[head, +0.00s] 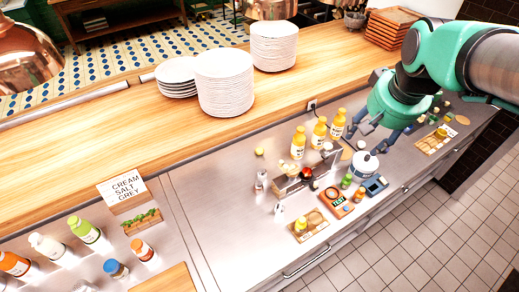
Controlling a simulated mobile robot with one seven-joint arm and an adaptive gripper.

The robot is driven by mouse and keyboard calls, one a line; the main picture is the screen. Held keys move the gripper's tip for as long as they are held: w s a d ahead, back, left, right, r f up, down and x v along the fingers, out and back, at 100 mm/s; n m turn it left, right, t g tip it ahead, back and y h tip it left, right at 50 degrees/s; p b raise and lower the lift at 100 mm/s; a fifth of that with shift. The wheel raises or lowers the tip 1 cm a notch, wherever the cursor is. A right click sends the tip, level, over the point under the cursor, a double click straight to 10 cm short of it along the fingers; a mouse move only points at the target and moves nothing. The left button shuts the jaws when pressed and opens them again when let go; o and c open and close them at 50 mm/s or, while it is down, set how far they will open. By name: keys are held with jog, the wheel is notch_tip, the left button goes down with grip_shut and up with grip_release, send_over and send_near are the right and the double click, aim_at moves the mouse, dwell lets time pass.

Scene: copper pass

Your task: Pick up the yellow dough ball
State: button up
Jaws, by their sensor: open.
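A small pale yellow ball (259,151) sits alone on the steel counter, left of the yellow bottles; it looks like dough, but it is too small to be sure. Another small yellow item (301,223) stands on a wooden board near the counter's front edge, and a further one (441,131) is on a board at the right; I cannot tell whether either is dough. My gripper (367,137) is open above the counter, right of the bottles and well apart from the pale ball. Nothing shows between its fingers.
Several yellow bottles (319,132) stand between my gripper and the pale ball. A white lidded pot (364,165), a red-orange device (336,201) and a small scale-like device (375,185) crowd the front. Plate stacks (224,85) stand on the wooden ledge. Steel left of centre is clear.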

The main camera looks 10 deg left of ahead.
jog(key=w+a+f+g+p, duration=0.1)
jog(key=w+a+f+p, duration=0.15)
jog(key=w+a, duration=0.65)
jog(key=n+g+p, duration=0.2)
jog(key=g+p, duration=0.1)
jog(key=p, duration=0.5)
send_over(260, 148)
notch_tip(260, 148, down, 27)
jog(key=shift+s+a+r+h, duration=0.15)
jog(key=shift+h, duration=0.15)
jog(key=shift+f+p, duration=0.35)
jog(key=shift+f, duration=3.95)
jog(key=shift+f, duration=0.1)
jog(key=shift+f+p, duration=0.55)
jog(key=shift+f, duration=1.95)
